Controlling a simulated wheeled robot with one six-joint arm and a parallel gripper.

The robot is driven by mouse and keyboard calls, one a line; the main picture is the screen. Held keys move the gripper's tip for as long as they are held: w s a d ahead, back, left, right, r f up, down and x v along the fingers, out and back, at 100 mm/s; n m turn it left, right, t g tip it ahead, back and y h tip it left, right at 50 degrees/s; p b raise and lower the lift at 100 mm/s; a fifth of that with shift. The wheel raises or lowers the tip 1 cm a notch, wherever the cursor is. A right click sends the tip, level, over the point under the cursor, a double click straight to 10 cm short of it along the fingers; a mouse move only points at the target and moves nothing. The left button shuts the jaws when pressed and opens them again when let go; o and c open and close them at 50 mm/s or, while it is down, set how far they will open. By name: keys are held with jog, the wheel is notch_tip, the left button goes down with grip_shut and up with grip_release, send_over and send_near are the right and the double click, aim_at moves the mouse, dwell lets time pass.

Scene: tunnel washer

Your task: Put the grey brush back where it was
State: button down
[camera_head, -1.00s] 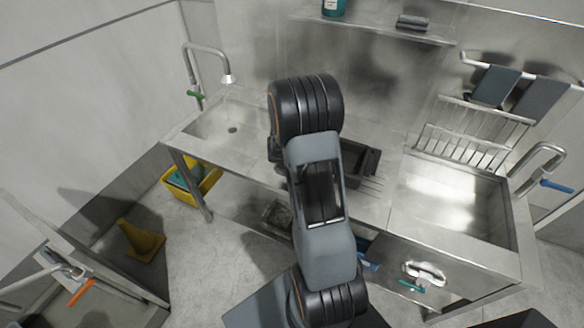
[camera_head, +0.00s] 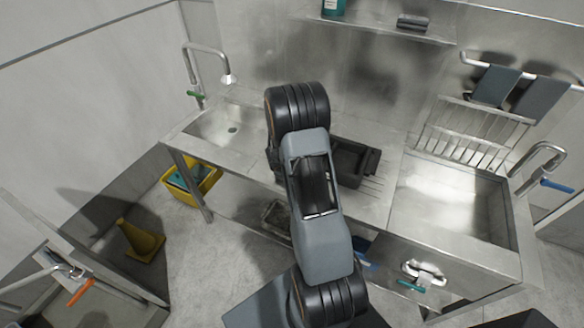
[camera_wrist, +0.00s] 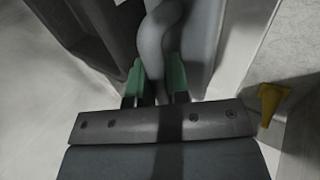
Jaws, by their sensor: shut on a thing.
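My gripper (camera_wrist: 157,78) shows in the wrist view with its two green fingertips on either side of a smooth grey, curved handle. It is shut on this handle, which looks like part of the grey brush (camera_wrist: 152,42). The handle runs up out of the top of the wrist view, and the rest of the brush cannot be made out. In the head view my arm hides both the gripper and the brush. The arm reaches over the steel counter, between the left basin (camera_head: 222,122) and a black tray (camera_head: 352,163).
A wire rack (camera_head: 470,140) stands behind the right sink (camera_head: 455,210). A tall tap (camera_head: 207,50) rises at the left basin. A yellow cone (camera_head: 140,240) stands on the floor.

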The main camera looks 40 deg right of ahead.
jog(key=c, duration=1.1)
grip_release()
jog(key=shift+s+f, duration=0.1)
jog(key=shift+a+r, duration=0.25)
jog(key=shift+r, duration=0.2)
jog(key=s+a+r+m+p, duration=0.1)
jog(key=s+a+r, duration=0.25)
jog(key=r, duration=0.35)
jog(key=s+a+r+m+y, duration=0.1)
jog(key=s+a+r+m, duration=0.2)
jog(key=r, duration=0.4)
jog(key=s+a+r+p, duration=0.1)
jog(key=s+a+r, duration=0.2)
jog(key=a+r, duration=0.3)
jog(key=s+a+r+m+t+y, duration=0.1)
jog(key=s+a+r+y, duration=0.4)
jog(key=a, duration=0.5)
jog(key=s+r, duration=0.2)
jog(key=s, duration=0.1)
jog(key=shift+s+a+m, duration=0.2)
jog(key=shift+s+m, duration=0.05)
jog(key=shift+m, duration=0.15)
jog(key=shift+r, duration=0.1)
